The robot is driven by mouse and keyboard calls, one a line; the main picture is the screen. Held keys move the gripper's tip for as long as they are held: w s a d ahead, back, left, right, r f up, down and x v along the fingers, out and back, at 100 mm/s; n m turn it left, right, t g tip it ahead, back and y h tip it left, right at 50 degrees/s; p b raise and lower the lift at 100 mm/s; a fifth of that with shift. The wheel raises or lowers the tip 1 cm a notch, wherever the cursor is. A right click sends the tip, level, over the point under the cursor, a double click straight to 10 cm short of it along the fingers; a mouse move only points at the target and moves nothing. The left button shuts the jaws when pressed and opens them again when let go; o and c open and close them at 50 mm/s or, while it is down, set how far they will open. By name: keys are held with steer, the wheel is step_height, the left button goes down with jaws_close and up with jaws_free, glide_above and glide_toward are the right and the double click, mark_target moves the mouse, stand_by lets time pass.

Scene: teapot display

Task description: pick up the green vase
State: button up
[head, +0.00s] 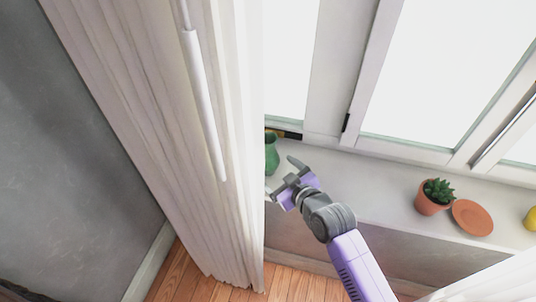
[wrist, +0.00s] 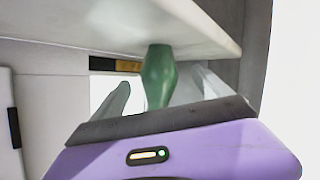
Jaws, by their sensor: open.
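The green vase (head: 271,154) stands on the windowsill in the head view, right at the edge of the white curtain, which hides its left part. My gripper (head: 280,179) is just in front of the vase, open and empty. In the wrist view, the vase (wrist: 158,76) shows between the two spread fingers of my gripper (wrist: 160,92). That view looks upside down, with the pale sill surface at the top. I cannot tell how deep the vase is between the fingers.
The white curtain (head: 160,110) hangs close to the left of my gripper. A potted succulent (head: 434,198), a terracotta saucer (head: 472,217) and a yellow object (head: 531,219) are farther right on the windowsill (head: 370,195). The sill between my gripper and the succulent is clear. Window frames rise behind.

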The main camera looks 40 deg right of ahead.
mark_target(269, 161)
steer(key=shift+d+p+x, duration=0.1)
steer(key=shift+p+x, duration=0.2)
steer(key=shift+x, duration=1.4)
steer(key=shift+d+p+x, duration=0.15)
steer(key=shift+p+x, duration=0.1)
steer(key=shift+x, duration=1.5)
steer(key=shift+r, duration=0.1)
steer(key=c, duration=1.7)
steer(key=shift+c, duration=0.5)
steer(key=shift+r, duration=0.15)
